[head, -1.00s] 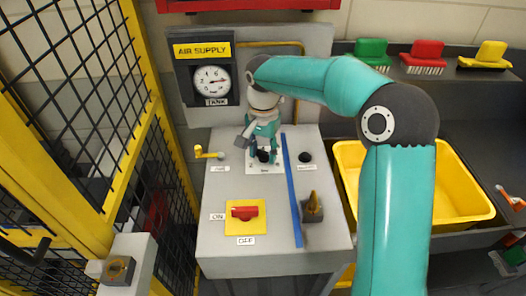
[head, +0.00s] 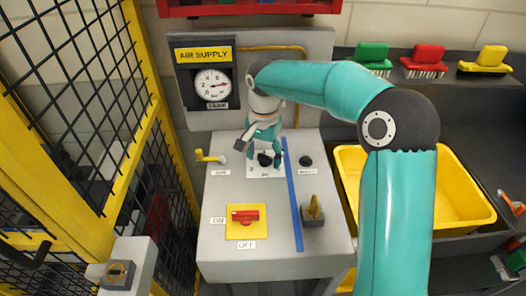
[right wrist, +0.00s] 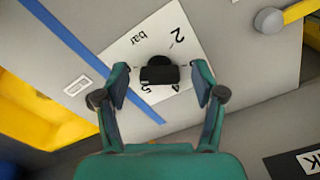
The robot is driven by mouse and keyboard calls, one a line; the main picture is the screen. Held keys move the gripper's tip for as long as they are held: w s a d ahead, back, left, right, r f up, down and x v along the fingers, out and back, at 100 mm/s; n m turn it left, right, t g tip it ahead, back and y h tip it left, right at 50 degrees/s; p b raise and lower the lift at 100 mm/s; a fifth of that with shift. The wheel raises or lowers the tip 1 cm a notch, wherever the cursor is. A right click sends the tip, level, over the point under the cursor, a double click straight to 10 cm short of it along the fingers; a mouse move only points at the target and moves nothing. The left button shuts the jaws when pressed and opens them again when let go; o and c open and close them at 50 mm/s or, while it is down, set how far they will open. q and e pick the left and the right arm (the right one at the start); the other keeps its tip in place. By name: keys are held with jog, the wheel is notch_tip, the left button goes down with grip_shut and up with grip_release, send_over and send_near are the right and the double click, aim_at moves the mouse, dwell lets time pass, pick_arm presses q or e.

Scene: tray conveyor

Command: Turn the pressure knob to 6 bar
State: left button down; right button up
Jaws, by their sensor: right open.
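The black pressure knob (head: 265,159) sits on a white scale plate (head: 251,171) on the grey panel top. In the right wrist view the knob (right wrist: 158,70) shows between the fingers, with the plate (right wrist: 122,54) marked "bar", "2" and "4"; other marks are partly hidden. My right gripper (right wrist: 160,84) is open, one finger on either side of the knob, with visible gaps. In the head view the right gripper (head: 265,150) is over the knob from behind. The knob's setting cannot be read. My left gripper is not in view.
The tank gauge (head: 212,84) hangs behind the panel. A blue strip (head: 293,200) runs right of the knob. A black button (head: 305,160), yellow lever (head: 208,156), red ON/OFF switch (head: 245,215) and brass toggle (head: 314,210) surround it. A yellow bin (head: 470,222) stands right.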

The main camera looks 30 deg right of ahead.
aim_at(263, 157)
notch_tip(263, 157, up, 12)
dwell(0.6)
